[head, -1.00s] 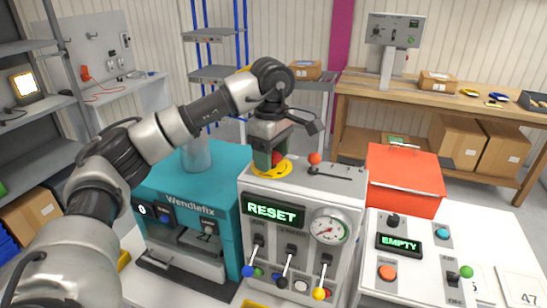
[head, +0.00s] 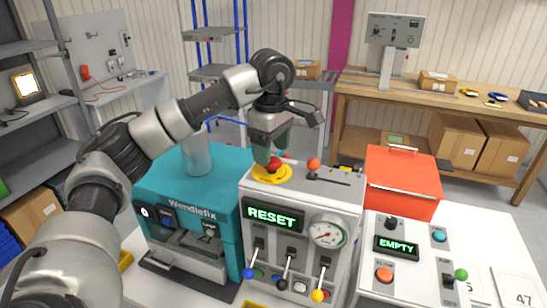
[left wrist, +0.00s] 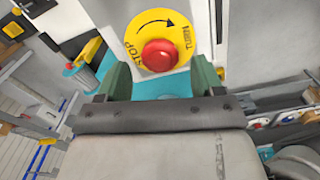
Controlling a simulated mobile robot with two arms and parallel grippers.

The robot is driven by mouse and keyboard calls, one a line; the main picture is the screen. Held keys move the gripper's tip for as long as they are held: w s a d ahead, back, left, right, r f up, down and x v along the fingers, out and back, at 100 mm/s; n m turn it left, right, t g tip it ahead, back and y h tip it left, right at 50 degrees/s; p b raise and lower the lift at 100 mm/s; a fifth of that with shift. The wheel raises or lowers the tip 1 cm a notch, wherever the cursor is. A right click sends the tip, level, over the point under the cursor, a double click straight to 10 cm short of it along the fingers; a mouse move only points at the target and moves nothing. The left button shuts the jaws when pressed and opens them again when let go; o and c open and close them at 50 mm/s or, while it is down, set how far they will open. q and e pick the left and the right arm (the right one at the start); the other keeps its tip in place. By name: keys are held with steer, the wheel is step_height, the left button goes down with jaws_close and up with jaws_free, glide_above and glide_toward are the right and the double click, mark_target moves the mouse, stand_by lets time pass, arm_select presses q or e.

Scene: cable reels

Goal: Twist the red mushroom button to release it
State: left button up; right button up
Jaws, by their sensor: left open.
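The red mushroom button (head: 274,163) sits on a yellow disc (head: 271,174) on top of the grey control box (head: 300,225). In the left wrist view the red button (left wrist: 159,55) is in full sight, and its yellow disc (left wrist: 157,21) bears a curved arrow and the words STOP and TURN. My left gripper (head: 273,150) is open and points down above the button. In the left wrist view its two green fingers stand apart, with the button just beyond and between them, not gripped. My right gripper is not in view.
The box has a display reading RESET (head: 272,216), a gauge (head: 328,230), several levers, and an orange-knobbed lever (head: 314,165) close right of the button. A teal machine (head: 170,190) stands left. A red case (head: 403,180) and a panel reading EMPTY (head: 396,246) are right.

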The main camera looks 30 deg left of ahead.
arm_select(q)
steer(key=shift+r+p, duration=1.7)
steer(key=shift+r, duration=0.75)
